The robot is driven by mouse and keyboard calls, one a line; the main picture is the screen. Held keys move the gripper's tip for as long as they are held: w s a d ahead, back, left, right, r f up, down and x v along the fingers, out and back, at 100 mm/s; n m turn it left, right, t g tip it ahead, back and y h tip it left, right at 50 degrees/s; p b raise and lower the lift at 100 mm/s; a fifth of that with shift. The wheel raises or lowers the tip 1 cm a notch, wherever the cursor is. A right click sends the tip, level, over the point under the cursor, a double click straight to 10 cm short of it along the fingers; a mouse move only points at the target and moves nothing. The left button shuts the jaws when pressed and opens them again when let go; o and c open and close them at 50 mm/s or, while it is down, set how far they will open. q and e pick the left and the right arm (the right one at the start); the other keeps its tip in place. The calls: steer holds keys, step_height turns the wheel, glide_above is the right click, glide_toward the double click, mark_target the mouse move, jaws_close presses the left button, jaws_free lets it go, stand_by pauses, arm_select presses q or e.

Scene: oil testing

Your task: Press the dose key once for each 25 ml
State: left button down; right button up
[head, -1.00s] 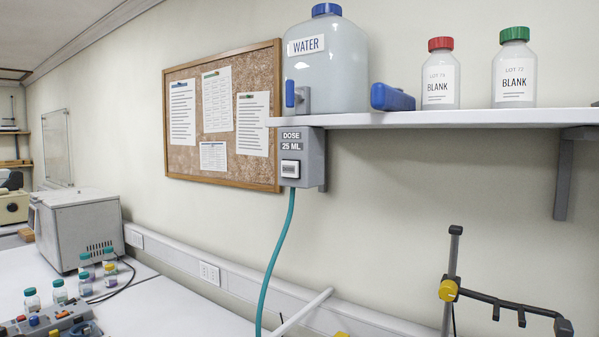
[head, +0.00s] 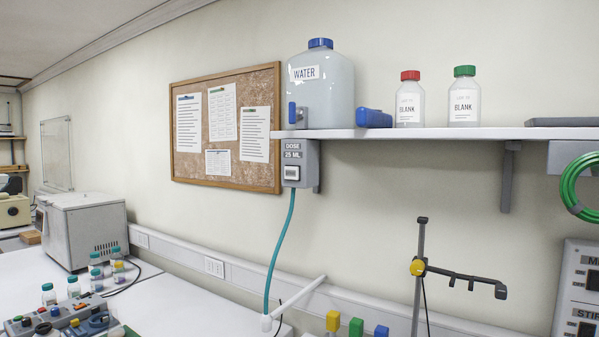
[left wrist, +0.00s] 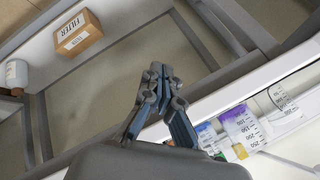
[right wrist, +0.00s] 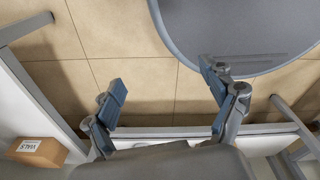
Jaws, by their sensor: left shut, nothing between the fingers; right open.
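The dose box (head: 309,163), grey and labelled "DOSE 25 ML", hangs under the left end of the wall shelf in the head view. Its pale dose key (head: 291,172) is on the front, below the label. A water tank (head: 331,100) with a blue cap stands on the shelf above. A teal hose (head: 278,250) runs down from the box to a white nozzle end. My left gripper (left wrist: 163,75) is shut and empty in the left wrist view, beside a bench edge. My right gripper (right wrist: 163,88) is open and empty in the right wrist view. Neither gripper shows in the head view.
The shelf (head: 420,133) also holds two BLANK bottles, red-capped (head: 410,101) and green-capped (head: 464,99). A stand (head: 419,275) with a yellow knob rises at lower right, near a switch panel (head: 577,290). Graduated containers (left wrist: 240,126) are near my left gripper.

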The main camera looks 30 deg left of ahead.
arm_select(q)
steer(key=w+a+r+m+t, duration=0.2)
steer(key=w+a+r, duration=0.1)
steer(key=w+r, duration=0.25)
steer(key=m+t+y, duration=0.9)
steer(key=m+t, duration=0.4)
steer(key=m, duration=0.7)
glide_toward(291, 173)
steer(key=s+a+r, duration=0.4)
steer(key=s+r, duration=0.1)
steer(key=s, duration=0.1)
steer(key=shift+w+a, duration=0.1)
steer(key=shift+w, duration=0.05)
arm_select(e)
steer(key=shift+w+a+r, duration=0.15)
steer(key=shift+w, duration=0.6)
arm_select(q)
steer(key=shift+w, duration=0.15)
steer(key=shift+w+d+b, duration=0.2)
steer(key=shift+w+b, duration=0.2)
steer(key=shift+w, duration=1.75)
steer(key=shift+w+d+b, duration=0.15)
steer(key=shift+w+b, duration=0.2)
steer(key=shift+w, duration=1.75)
arm_select(e)
steer(key=shift+f, duration=0.9)
